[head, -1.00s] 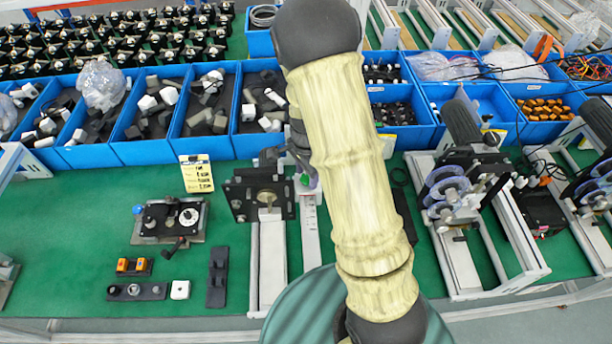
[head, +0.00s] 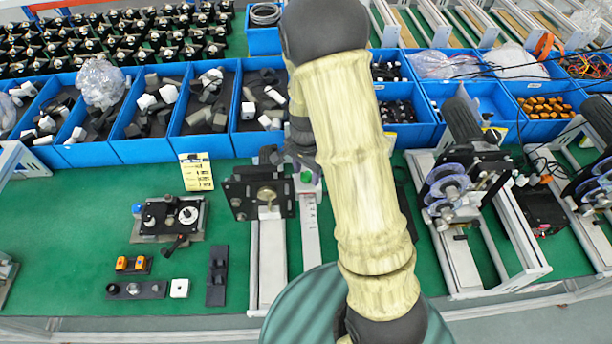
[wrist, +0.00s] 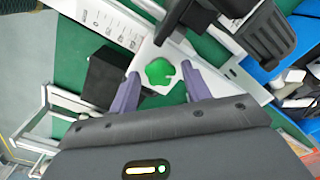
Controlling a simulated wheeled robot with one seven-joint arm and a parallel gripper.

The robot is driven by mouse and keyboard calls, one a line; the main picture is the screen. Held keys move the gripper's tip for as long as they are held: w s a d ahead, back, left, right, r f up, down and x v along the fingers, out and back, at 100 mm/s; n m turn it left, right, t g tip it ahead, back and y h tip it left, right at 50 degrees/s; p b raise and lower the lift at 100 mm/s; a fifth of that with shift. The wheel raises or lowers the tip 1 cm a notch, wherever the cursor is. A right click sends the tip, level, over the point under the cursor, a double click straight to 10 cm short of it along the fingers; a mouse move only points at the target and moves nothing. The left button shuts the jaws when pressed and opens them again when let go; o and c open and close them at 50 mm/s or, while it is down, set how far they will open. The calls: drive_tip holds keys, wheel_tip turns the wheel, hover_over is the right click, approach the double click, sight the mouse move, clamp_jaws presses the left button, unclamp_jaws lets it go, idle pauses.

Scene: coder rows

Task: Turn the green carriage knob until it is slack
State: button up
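The green carriage knob (wrist: 160,72) shows in the wrist view between the two purple fingers of my gripper (wrist: 160,68). The fingers are apart, one on each side of the knob, with visible gaps to it. I cannot tell how far down they reach along it. The knob sits on a pale carriage beside a white scale strip (wrist: 112,22). In the head view a small part of the green knob (head: 307,176) shows beside my forearm, which hides most of my gripper. The scale strip (head: 309,225) runs towards the front there.
A black bracket assembly (head: 258,192) stands just left of the knob in the head view. A control box (head: 172,218) and small switch blocks (head: 136,290) lie further left. Blue bins (head: 150,150) line the back.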

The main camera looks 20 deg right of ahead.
drive_tip(key=shift+r+p, duration=2.1)
drive_tip(key=shift+r, duration=0.45)
drive_tip(key=shift+s+f+n+b, duration=0.1)
drive_tip(key=shift+s+n+b, duration=0.35)
drive_tip(key=shift+b, duration=0.45)
drive_tip(key=s+n+t+b, duration=0.2)
drive_tip(key=s+n+b, duration=0.8)
drive_tip(key=s, duration=0.2)
drive_tip(key=shift+d+t+b, duration=0.25)
drive_tip(key=shift+t+b, duration=0.05)
drive_tip(key=shift+b, duration=0.05)
